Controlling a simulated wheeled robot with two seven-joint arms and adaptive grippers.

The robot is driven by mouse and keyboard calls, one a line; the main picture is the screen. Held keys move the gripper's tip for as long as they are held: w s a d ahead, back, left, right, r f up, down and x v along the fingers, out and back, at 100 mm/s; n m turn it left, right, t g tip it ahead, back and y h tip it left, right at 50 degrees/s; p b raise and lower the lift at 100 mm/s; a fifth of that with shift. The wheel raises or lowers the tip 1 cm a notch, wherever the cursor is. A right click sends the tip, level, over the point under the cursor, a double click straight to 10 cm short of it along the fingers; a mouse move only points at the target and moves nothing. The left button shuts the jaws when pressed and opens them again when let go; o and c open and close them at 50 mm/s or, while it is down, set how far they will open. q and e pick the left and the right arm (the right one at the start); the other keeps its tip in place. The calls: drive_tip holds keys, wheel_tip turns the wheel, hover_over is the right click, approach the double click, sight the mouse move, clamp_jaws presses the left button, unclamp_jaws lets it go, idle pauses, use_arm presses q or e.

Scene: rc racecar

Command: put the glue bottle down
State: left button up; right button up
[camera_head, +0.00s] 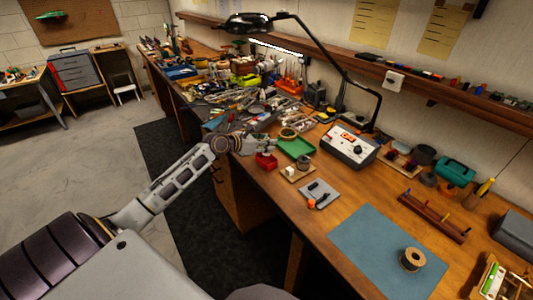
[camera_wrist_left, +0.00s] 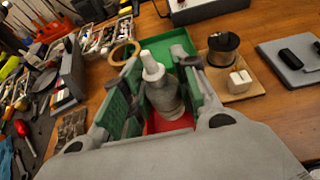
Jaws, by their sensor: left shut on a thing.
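The glue bottle (camera_wrist_left: 163,92) is grey with a white nozzle cap and shows in the left wrist view between the two fingers of my left gripper (camera_wrist_left: 160,100). The nozzle points up and away in that view. The gripper is shut on the bottle. In the head view my left gripper (camera_head: 262,144) is over the workbench near its front edge, just left of the green tray (camera_head: 296,147) and above the red bin (camera_head: 266,161). The bottle is too small to make out there. The red bin (camera_wrist_left: 168,125) shows behind the bottle's lower end. My right gripper is not in view.
A board with a spool (camera_head: 303,162) and a grey pad with a dark tool (camera_head: 319,193) lie to the right. The blue mat (camera_head: 365,250) is mostly bare, with one spool (camera_head: 412,258). Tools crowd the bench (camera_head: 240,105) behind. A lamp (camera_head: 345,75) arches over.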

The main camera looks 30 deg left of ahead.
use_arm(q)
wheel_tip(320, 180, down, 4)
drive_tip(key=shift+f+b, duration=0.1)
drive_tip(key=shift+b, duration=0.2)
drive_tip(key=shift+f, duration=0.3)
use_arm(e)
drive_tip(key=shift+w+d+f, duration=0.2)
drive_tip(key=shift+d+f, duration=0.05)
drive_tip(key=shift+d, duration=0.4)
use_arm(q)
drive_tip(key=shift+f, duration=0.1)
drive_tip(key=o, duration=0.7)
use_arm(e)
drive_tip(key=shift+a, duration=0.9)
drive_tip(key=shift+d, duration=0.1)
